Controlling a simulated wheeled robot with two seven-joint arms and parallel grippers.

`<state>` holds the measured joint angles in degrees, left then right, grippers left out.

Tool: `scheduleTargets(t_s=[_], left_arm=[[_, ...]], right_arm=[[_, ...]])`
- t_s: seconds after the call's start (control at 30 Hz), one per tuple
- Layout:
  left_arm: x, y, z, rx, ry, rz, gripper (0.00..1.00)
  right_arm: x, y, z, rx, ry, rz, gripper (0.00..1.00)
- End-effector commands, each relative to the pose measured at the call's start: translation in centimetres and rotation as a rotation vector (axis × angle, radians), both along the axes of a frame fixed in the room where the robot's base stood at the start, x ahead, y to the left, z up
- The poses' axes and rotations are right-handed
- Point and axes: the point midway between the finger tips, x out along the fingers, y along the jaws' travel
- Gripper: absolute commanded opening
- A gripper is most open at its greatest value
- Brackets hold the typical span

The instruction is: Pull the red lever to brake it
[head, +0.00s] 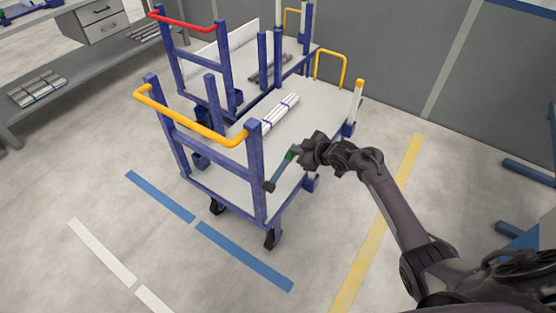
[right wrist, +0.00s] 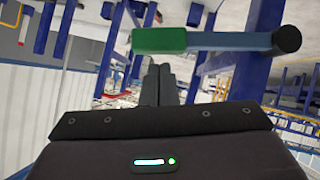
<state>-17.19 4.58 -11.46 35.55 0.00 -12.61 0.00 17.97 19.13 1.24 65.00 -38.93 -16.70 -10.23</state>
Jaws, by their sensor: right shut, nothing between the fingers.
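A brake lever on the near blue cart (head: 255,175) has a green end (head: 291,154), a blue-grey shaft (head: 280,169) and a dark knob (head: 269,186). I see no red on it. In the right wrist view the lever's green end (right wrist: 160,40) lies across, just beyond my fingertips, with its dark knob (right wrist: 287,40) to the right. My right gripper (head: 299,152) is shut and empty beside the green end. In the right wrist view its closed fingers (right wrist: 158,82) point at the green part; whether they touch it I cannot tell. My left gripper is not in view.
The near cart has a yellow handle (head: 190,120) and white pipes (head: 281,113) on its deck. A second cart with a red handle (head: 181,20) stands behind it. A grey shelf (head: 75,75) is at the left. The floor in front is clear.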

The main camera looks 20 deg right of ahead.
Motion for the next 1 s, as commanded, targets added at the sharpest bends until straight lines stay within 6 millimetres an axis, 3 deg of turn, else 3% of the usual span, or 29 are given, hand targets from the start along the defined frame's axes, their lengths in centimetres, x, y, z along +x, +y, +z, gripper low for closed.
scheduleTargets(t_s=[0.37,0.87,1.0], left_arm=[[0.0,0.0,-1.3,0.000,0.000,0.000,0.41],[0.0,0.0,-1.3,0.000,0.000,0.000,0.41],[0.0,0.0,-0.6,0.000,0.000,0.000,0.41]], right_arm=[[0.5,-0.6,-1.5,-0.006,-0.003,0.001,0.00],[0.4,-0.7,-1.8,-0.009,0.002,-0.001,0.00],[0.4,-0.7,-0.9,-0.009,0.001,0.000,0.00]])
